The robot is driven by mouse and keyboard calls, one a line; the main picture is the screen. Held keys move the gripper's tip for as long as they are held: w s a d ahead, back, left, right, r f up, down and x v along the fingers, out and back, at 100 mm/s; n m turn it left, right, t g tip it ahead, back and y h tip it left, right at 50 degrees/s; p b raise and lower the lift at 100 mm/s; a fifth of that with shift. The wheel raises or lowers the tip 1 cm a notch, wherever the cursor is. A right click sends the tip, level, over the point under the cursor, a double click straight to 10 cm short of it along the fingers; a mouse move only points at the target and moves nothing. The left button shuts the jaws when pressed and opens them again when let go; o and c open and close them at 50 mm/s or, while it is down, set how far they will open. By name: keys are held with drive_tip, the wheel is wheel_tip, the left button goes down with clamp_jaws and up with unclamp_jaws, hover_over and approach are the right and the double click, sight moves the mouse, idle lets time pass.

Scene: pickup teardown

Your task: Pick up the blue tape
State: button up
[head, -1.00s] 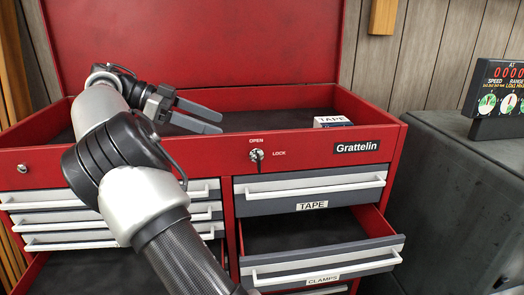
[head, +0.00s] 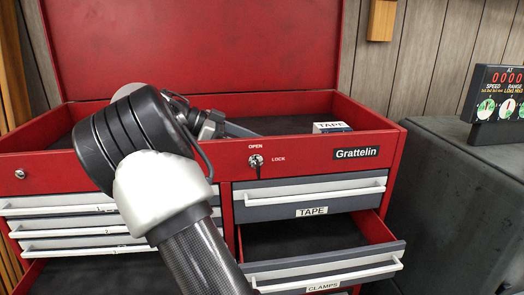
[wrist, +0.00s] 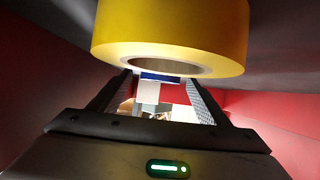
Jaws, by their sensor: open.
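My gripper (head: 240,130) reaches into the top tray of the red tool chest, mostly hidden behind my arm. In the wrist view my gripper (wrist: 157,85) is open, with the two fingers apart. A small item with a white top marked TAPE and a bluish side (head: 332,127) sits at the tray's right front, to the right of the fingertips. A blue band (wrist: 160,77) above a white patch shows between the fingers in the wrist view, farther off. I cannot tell for sure if it is the same item. No clear blue roll is visible.
A large yellow tape roll (wrist: 172,35) fills the top of the wrist view, close to the fingers. The red chest (head: 293,160) has its lid up and a lower drawer (head: 285,238) open. A dark cabinet (head: 450,190) with a display unit (head: 497,95) stands right.

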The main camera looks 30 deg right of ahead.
drive_tip(key=c, duration=1.1)
drive_tip(key=shift+c, duration=0.2)
